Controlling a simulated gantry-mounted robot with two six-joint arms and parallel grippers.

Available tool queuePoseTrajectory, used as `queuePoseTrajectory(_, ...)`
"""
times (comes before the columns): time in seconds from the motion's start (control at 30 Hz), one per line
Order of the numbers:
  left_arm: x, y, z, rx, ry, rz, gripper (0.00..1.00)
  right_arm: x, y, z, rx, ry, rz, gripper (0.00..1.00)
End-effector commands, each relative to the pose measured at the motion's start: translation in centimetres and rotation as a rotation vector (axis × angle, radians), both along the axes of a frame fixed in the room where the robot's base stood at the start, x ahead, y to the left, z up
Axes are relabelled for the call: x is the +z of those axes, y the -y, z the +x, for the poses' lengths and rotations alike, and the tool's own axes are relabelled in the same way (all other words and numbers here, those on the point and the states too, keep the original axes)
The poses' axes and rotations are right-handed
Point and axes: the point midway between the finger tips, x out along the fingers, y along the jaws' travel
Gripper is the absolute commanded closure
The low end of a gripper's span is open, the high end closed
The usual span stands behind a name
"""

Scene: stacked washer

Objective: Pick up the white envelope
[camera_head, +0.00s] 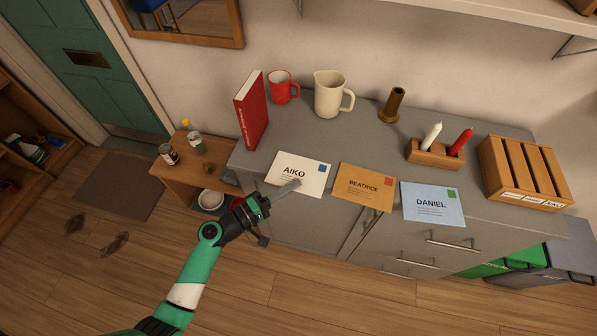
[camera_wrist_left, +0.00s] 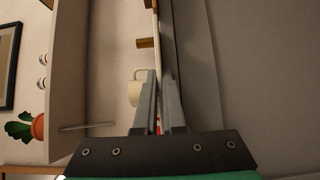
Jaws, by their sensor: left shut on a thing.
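The white envelope (camera_head: 302,171), marked AIKO with a blue stamp, lies flat at the front left edge of the grey counter. My left gripper (camera_head: 288,188) reaches it from the front, its fingers at the envelope's near edge. It is shut on the envelope. My right gripper is in neither view.
A red book (camera_head: 252,110), red mug (camera_head: 284,86), cream jug (camera_head: 329,94), candle holder (camera_head: 434,153) and wooden sorter (camera_head: 525,173) stand behind and right.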

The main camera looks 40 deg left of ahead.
Motion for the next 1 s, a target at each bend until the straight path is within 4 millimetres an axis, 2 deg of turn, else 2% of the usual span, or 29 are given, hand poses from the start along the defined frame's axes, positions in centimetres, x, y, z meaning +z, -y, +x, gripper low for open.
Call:
queuePoseTrajectory(0.33, 0.4, 0.0, 0.0, 0.000, 0.000, 0.000, 1.00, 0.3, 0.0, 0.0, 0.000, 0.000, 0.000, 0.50)
queuePoseTrajectory(0.47, 1.7, 0.0, 0.0, -0.001, 0.002, 0.001, 1.00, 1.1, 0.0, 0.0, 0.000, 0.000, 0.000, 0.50)
queuePoseTrajectory(0.57, 3.7, 0.0, 0.0, -0.001, 0.002, 0.002, 1.00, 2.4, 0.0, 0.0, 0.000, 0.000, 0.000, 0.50)
queuePoseTrajectory(0.67, 5.9, 1.8, -0.2, -0.006, 0.001, 0.001, 1.00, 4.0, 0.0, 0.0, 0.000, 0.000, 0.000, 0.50)
queuePoseTrajectory(0.8, 10.1, 5.1, -0.7, -0.009, 0.001, 0.001, 1.00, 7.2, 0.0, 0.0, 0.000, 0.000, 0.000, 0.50)
queuePoseTrajectory(1.0, 12.5, 10.8, -1.4, -0.010, -0.002, 0.001, 1.00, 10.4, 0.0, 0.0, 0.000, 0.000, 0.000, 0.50)
